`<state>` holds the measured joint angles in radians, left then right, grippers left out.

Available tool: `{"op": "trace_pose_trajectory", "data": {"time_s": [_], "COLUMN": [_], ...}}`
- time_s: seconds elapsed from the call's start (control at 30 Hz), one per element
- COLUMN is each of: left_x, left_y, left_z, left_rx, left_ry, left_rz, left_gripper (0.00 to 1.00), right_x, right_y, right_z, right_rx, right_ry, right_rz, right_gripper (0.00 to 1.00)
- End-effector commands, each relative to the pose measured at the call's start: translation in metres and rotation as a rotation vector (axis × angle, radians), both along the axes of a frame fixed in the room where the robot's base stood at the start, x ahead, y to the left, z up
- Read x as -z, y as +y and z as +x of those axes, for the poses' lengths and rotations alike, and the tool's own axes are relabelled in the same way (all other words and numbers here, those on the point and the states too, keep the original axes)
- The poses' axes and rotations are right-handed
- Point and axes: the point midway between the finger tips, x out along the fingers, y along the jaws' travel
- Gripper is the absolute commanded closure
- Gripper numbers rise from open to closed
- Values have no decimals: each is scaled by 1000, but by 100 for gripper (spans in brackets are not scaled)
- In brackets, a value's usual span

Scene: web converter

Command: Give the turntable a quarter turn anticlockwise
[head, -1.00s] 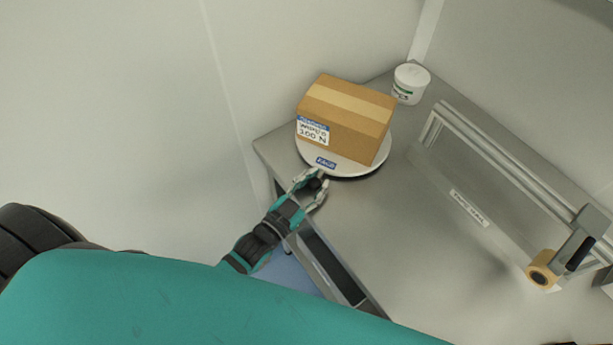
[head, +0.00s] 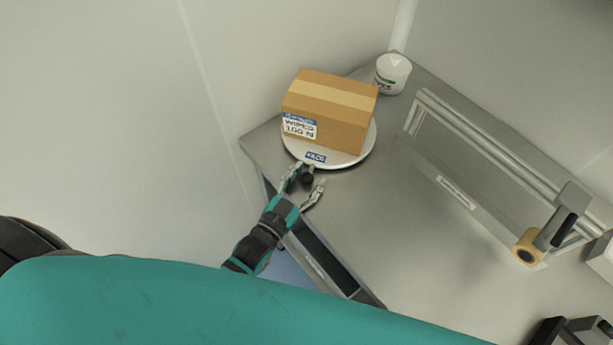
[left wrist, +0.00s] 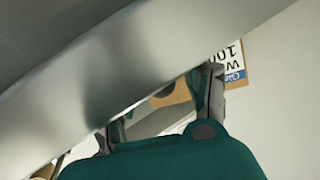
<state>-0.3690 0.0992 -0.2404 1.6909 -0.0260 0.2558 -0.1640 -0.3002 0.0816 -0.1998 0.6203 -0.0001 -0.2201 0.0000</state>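The turntable (head: 354,158) is a round pale disc on the far left corner of the steel bench, with a blue label at its front edge. A cardboard box (head: 332,108) labelled wipes stands on it, hiding most of the disc. My left gripper (head: 308,175) is at the disc's front rim, its fingers spread on either side of a small dark knob (head: 307,179). I cannot tell whether they touch the knob. In the left wrist view, the fingers (left wrist: 160,115) are apart, with part of the box (left wrist: 172,96) beyond them. My right gripper is out of view.
A white tub (head: 393,74) stands behind the turntable near the wall. A metal frame (head: 500,150) with a tan roll (head: 529,247) is on the right. Bare bench top (head: 390,230) lies in front of it. An open drawer-like recess (head: 322,262) is below the bench edge.

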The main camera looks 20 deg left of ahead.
Motion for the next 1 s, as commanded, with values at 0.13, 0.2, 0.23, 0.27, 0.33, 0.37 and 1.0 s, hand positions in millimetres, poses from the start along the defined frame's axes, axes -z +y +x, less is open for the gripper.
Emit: {"op": "trace_pose_trajectory", "data": {"time_s": [0.13, 0.2, 0.23, 0.27, 0.33, 0.37, 1.0], "left_x": [-1, -2, -2, -2, -1, -1, -1], "left_y": [0, 1, 1, 1, 2, 2, 31], "left_z": [1, 1, 1, 1, -2, -5, -110], "left_rx": [0, -1, -1, -1, -1, -1, -2], "left_ry": [-3, -4, -4, -4, -3, -3, -2], "left_rz": [-1, -1, -1, -1, -1, -1, -1], "left_gripper": [47, 47, 47, 47, 47, 47, 47], "right_x": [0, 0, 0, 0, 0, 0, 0], "right_y": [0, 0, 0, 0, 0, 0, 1], "right_z": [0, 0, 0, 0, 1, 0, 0], "right_rx": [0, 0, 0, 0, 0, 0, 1], "right_ry": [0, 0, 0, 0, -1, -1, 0], "right_rz": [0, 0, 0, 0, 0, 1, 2], "right_gripper": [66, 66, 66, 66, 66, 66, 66]}}
